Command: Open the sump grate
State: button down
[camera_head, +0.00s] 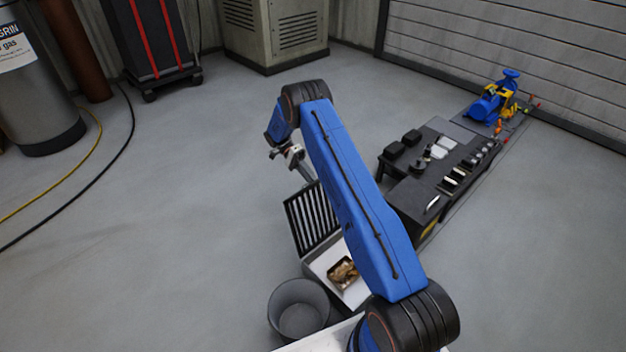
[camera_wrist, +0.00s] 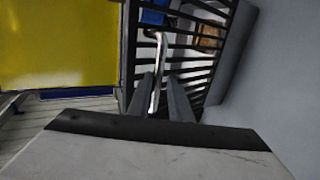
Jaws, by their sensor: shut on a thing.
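The sump grate (camera_head: 312,218) is a black barred panel standing steeply tilted up at the far edge of the pale sump box (camera_head: 322,262). The box shows uncovered, with a small tray of brown debris (camera_head: 343,272) inside. My gripper (camera_head: 305,174) is at the grate's upper edge. In the wrist view, the grate's bars (camera_wrist: 199,76) lie ahead and my gripper's fingers (camera_wrist: 161,84) are shut on a pale metal handle (camera_wrist: 159,50) of the grate. My arm hides part of the sump's right side.
A grey bucket (camera_head: 298,310) stands at the sump's near left. A dark bench (camera_head: 405,190) with tools and small parts is to the right, with a blue pump (camera_head: 487,108) beyond. A hose (camera_head: 133,130) lies at far left. Floor left of the grate is clear.

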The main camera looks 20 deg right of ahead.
jog(key=shift+f, duration=0.45)
jog(key=c, duration=1.8)
grip_release()
jog(key=shift+f, duration=0.1)
jog(key=shift+w, duration=0.1)
jog(key=shift+w+r, duration=0.1)
jog(key=shift+r, duration=0.15)
jog(key=shift+v, duration=3.75)
